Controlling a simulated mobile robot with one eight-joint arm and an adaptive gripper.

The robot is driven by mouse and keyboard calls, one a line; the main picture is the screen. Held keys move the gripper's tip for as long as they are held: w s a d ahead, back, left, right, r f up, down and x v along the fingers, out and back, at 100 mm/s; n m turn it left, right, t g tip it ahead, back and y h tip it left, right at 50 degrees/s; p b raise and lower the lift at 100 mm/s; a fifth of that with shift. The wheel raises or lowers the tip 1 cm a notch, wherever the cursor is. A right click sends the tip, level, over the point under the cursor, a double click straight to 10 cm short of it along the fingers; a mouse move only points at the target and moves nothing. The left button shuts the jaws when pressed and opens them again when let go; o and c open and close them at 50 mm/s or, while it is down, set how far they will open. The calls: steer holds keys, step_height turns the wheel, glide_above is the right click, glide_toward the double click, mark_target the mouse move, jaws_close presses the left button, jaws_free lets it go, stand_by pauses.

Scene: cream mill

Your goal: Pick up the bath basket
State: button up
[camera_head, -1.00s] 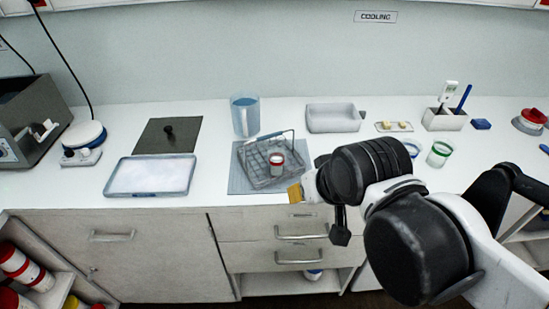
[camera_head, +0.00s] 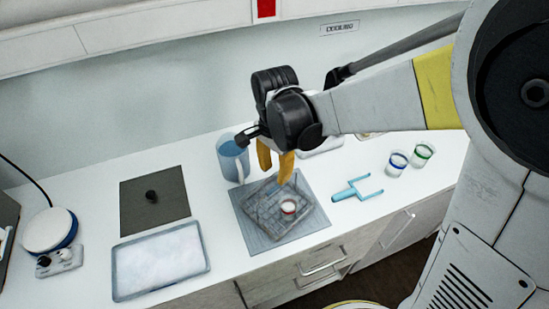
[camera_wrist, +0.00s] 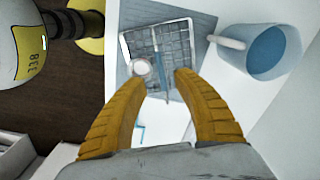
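The bath basket (camera_head: 262,208) is a grey wire basket on a blue-grey mat (camera_head: 285,238), with a small red-banded white jar (camera_head: 289,206) inside it. My gripper (camera_head: 276,167) is above the basket, yellow fingers pointing down and partly hiding its far side. In the wrist view the basket (camera_wrist: 176,45) lies beyond the fingertips, and its blue bar handle (camera_wrist: 157,65) runs between the two spread fingers (camera_wrist: 158,80). The gripper is open and holds nothing. How far the fingertips are above the handle is hard to tell.
A blue water jug (camera_head: 232,160) stands close behind the basket, left of my gripper. A light-blue forked tool (camera_head: 355,189) lies to the right, near two banded glasses (camera_head: 397,163). A pale-filled tray (camera_head: 160,262) and a dark plate with a knob (camera_head: 153,208) are at left.

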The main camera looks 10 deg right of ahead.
mark_target(275, 188)
step_height(275, 188, down, 8)
steer(key=shift+f+b, duration=0.1)
steer(key=shift+b, duration=0.95)
jaws_close()
